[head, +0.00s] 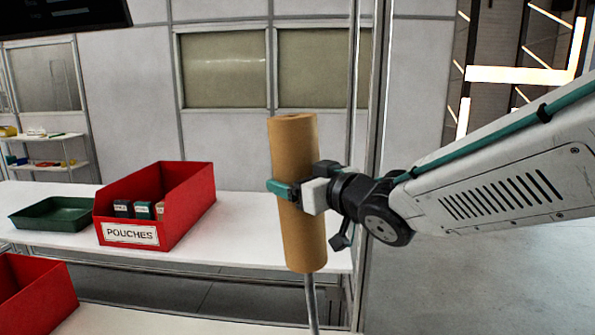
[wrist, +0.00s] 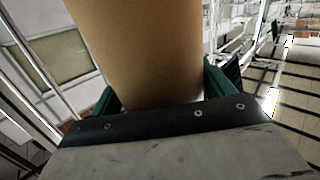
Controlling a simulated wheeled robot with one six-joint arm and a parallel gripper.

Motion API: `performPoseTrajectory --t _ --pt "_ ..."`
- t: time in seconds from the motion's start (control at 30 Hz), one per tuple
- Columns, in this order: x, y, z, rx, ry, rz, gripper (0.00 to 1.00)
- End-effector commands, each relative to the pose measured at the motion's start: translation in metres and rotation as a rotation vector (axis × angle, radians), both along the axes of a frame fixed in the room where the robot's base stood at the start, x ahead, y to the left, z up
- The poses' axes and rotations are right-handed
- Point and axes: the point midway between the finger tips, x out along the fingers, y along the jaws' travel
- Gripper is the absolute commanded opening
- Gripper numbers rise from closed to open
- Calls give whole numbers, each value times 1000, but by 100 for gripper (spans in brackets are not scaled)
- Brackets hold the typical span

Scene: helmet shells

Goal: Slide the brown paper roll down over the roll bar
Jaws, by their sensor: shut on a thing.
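The brown paper roll (head: 299,235) is held nearly upright, leaning slightly, in the middle of the head view. My gripper (head: 284,189) is shut on it around its middle, coming from the right. In the wrist view the roll (wrist: 145,45) fills the space between the two green fingers (wrist: 155,90). The roll bar (head: 312,300) is a thin grey metal rod that shows below the roll's lower end. Its upper end is hidden at or behind the roll's bottom, and I cannot tell whether it is inside the roll.
A red bin labelled POUCHES (head: 185,205) with several small boxes stands on the white table (head: 240,215), beside a green tray (head: 60,215). Another red bin (head: 35,295) is at the lower left. A metal post (head: 370,150) stands behind my gripper.

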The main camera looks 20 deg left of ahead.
Motion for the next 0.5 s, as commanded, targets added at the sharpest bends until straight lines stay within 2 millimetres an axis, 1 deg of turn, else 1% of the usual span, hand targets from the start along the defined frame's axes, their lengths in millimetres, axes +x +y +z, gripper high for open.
performPoseTrajectory --t 0.5 --pt "1 -3 -30 3 -3 0 27"
